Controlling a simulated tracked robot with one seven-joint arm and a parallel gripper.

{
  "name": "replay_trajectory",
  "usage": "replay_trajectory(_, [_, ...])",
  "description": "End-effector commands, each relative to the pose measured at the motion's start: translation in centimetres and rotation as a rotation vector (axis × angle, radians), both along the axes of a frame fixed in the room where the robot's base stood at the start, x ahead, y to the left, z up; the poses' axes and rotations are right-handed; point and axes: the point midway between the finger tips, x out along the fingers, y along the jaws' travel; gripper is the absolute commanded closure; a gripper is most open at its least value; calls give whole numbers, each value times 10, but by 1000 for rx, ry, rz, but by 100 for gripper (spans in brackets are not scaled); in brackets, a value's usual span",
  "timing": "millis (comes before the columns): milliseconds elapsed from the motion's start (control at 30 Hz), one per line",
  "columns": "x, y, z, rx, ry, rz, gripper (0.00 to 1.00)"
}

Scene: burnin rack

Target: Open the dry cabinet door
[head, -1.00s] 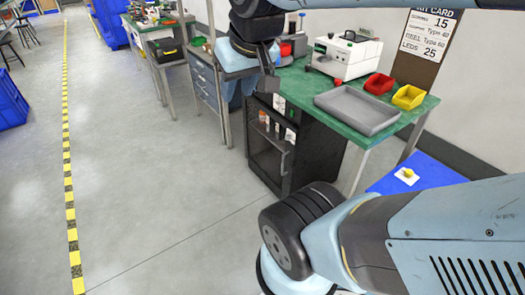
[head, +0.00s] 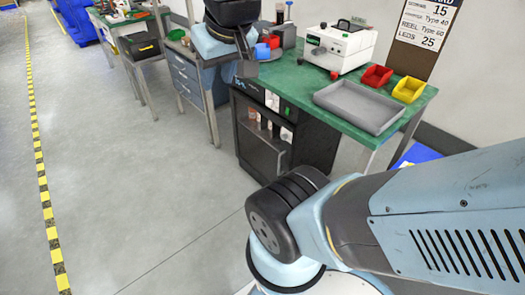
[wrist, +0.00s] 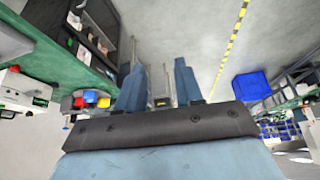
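The dry cabinet (head: 308,146) is a black box under the green-topped bench, with a glazed front door (head: 259,148) that looks closed. Bottles and small items show behind the glass. A pale upright handle (head: 279,161) is near the door's right edge. In the wrist view the dark cabinet (wrist: 82,27) is at upper left. My gripper (wrist: 158,82) has two blue fingers spread apart with nothing between them. In the head view my gripper (head: 246,68) is above and left of the door handle, apart from it; its fingertips are hard to make out.
The green bench (head: 285,82) carries a grey tray (head: 360,106), a white instrument (head: 340,48), and red (head: 376,76) and yellow (head: 408,90) bins. A blue drawer unit (head: 187,80) stands to the cabinet's left. The floor (head: 145,195) before the cabinet is clear.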

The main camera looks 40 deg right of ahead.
Motion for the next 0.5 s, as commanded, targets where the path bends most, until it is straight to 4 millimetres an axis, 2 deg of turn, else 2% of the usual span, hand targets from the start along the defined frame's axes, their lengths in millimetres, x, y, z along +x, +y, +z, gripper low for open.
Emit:
replay_trajectory(367, [1,-1,0,-2,4,0,64])
replay_trajectory(500, [11,-5,-4,-21,41,0,64])
